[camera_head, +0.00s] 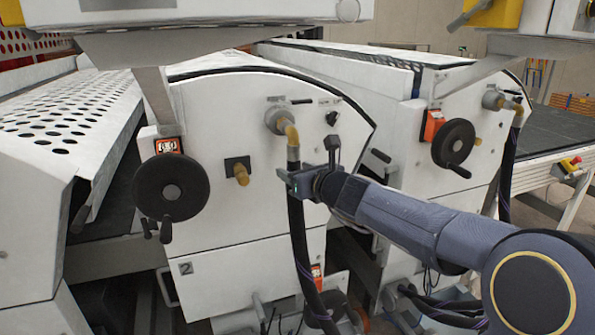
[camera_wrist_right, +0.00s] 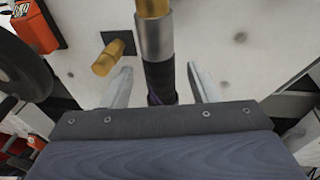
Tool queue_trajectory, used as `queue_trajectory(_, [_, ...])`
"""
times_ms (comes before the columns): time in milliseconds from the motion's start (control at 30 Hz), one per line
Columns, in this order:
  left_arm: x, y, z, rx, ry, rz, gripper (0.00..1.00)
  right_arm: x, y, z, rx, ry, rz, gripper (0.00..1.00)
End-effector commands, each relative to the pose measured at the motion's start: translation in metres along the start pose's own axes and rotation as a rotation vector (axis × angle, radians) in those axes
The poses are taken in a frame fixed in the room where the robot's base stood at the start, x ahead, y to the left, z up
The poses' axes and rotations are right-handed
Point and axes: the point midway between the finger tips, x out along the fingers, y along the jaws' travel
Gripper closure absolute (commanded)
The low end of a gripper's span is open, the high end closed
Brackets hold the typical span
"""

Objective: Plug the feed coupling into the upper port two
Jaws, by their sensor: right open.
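The feed coupling, a silver collar (camera_head: 293,153) on a black hose (camera_head: 299,240), hangs upright below a brass elbow (camera_head: 291,133). The elbow comes out of a grey round port (camera_head: 279,119) high on the white panel marked 2. In the right wrist view the collar (camera_wrist_right: 154,38) meets the brass above it; I cannot tell how firmly they are joined. My right gripper (camera_head: 291,183) is at the hose just below the collar. Its two pale fingers (camera_wrist_right: 158,84) stand open on either side of the hose, with gaps. My left gripper is not in view.
A brass stub on a dark square plate (camera_head: 237,166) is left of the hose. A black handwheel (camera_head: 171,186) is farther left. A second similar panel with a handwheel (camera_head: 453,144) and hose (camera_head: 507,165) stands at right. A white housing (camera_head: 215,20) overhangs the top.

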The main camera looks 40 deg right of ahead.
Motion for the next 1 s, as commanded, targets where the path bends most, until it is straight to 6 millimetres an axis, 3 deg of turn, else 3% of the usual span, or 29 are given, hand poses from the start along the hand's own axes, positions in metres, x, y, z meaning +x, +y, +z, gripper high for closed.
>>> queue_trajectory(133, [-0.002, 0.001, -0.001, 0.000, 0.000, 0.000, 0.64, -0.012, -0.001, 0.002, -0.001, -0.002, -0.002, 0.46])
queue_trajectory(500, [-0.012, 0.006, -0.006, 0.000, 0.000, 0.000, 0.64, -0.070, -0.001, 0.003, 0.000, -0.003, -0.002, 0.46])
queue_trajectory(1000, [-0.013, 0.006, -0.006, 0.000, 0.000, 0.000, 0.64, -0.078, 0.000, 0.001, 0.000, -0.002, 0.000, 0.46])
